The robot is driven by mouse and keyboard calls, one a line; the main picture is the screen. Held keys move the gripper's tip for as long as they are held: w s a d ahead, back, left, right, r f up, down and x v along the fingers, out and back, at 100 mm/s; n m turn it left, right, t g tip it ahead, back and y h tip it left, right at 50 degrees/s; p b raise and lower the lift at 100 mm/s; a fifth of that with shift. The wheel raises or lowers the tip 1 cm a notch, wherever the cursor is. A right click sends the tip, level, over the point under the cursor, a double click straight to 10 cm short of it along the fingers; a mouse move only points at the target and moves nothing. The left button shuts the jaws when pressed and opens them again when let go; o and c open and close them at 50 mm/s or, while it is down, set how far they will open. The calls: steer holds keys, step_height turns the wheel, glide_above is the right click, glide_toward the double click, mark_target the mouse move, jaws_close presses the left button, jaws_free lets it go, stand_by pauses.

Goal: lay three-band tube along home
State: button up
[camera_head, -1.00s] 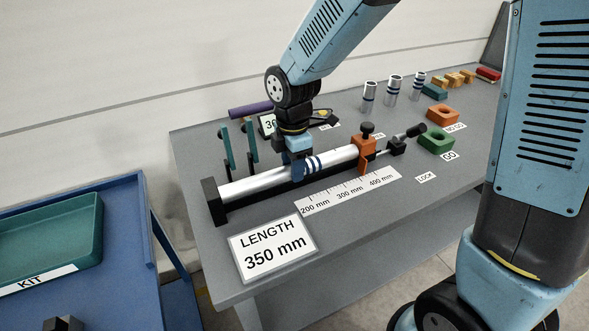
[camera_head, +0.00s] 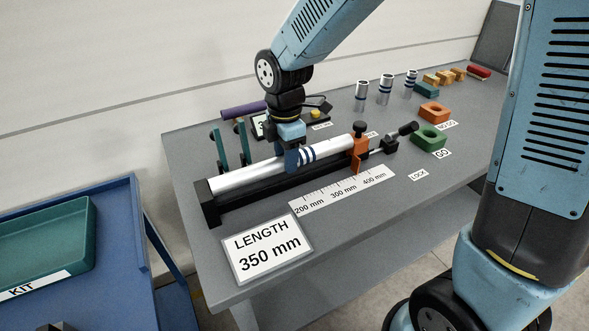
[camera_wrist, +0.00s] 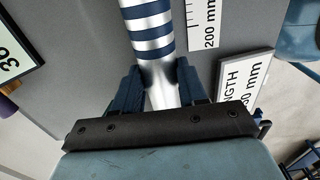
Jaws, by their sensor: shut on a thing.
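The three-band tube (camera_head: 250,174) is silver with dark blue bands near its right part. My gripper (camera_head: 292,160) is shut around it just left of the bands. The tube lies lengthwise over the black rail fixture (camera_head: 207,207), seemingly a little above it; the exact gap is unclear. Its right end is near the orange clamp (camera_head: 359,150). In the wrist view my gripper (camera_wrist: 160,85) has its dark blue fingers either side of the tube (camera_wrist: 152,62), with the bands beyond them. No label reading "home" is legible.
A ruler strip (camera_head: 340,190) and a "LENGTH 350 mm" card (camera_head: 267,248) lie in front of the fixture. Teal posts (camera_head: 218,150) and a purple bar (camera_head: 243,110) stand behind. Short banded tubes (camera_head: 386,90), green block (camera_head: 429,138) and orange block (camera_head: 434,112) are right. The kit tray (camera_head: 45,245) is left.

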steer(key=shift+r, duration=3.05)
steer(key=shift+r, duration=0.1)
step_height(320, 180, up, 8)
steer(key=shift+s, duration=0.1)
stand_by(0.5)
